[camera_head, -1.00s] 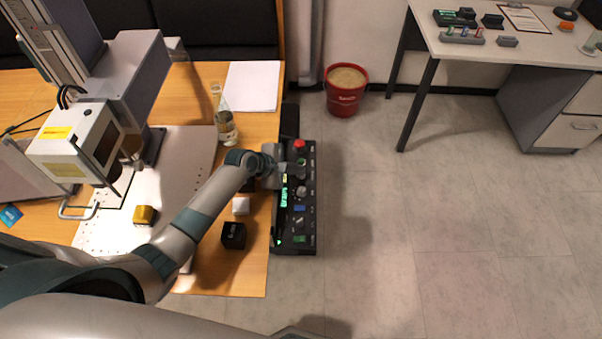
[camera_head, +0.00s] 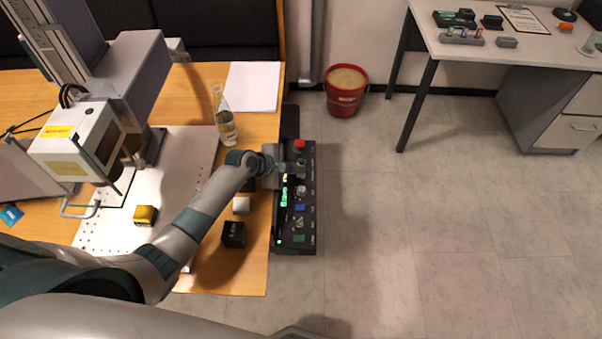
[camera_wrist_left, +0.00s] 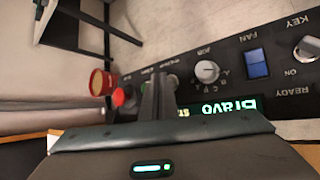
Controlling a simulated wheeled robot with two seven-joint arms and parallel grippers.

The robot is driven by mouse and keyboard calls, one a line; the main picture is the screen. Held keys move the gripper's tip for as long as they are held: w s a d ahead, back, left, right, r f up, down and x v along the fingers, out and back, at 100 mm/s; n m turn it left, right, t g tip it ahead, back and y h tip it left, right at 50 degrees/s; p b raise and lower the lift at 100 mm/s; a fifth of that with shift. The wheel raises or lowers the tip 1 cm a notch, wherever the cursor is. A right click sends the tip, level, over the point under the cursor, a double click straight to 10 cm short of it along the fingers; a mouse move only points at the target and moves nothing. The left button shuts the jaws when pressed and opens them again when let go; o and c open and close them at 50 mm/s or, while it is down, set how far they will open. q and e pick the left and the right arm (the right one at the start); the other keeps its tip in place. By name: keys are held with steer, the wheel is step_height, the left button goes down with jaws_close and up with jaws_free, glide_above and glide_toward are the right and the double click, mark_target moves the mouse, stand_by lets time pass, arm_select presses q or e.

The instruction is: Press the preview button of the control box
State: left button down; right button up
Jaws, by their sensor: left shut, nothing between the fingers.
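The black control box (camera_head: 307,222) lies along the right edge of the wooden table. It has a red mushroom button (camera_head: 300,144), a green button (camera_head: 301,162), a pale knob (camera_head: 301,191), a blue switch (camera_head: 299,208) and a lit green display. I cannot read a preview label in either view. My left gripper (camera_head: 287,167) is shut and empty over the upper part of the box, close to the green button. In the left wrist view its fingers (camera_wrist_left: 159,95) hide part of the panel between the knob (camera_wrist_left: 207,72) and the red button (camera_wrist_left: 124,97). I cannot tell whether they touch it.
The laser machine (camera_head: 75,150) stands further left. A red bucket (camera_head: 346,92) is on the floor. The floor right of the box is clear.

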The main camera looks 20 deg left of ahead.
arm_select(q)
steer(key=shift+s+d+f, duration=0.2)
steer(key=shift+s+f, duration=0.35)
steer(key=shift+f, duration=0.3)
steer(key=shift+r, duration=0.1)
steer(key=shift+r+p, duration=0.15)
steer(key=shift+p, duration=0.55)
steer(key=shift+w, duration=0.1)
steer(key=shift+r+p, duration=0.4)
steer(key=shift+p, duration=0.05)
step_height(320, 180, up, 6)
steer(key=p, duration=0.6)
steer(key=shift+w+a, duration=0.2)
steer(key=shift+w, duration=0.1)
stand_by(0.4)
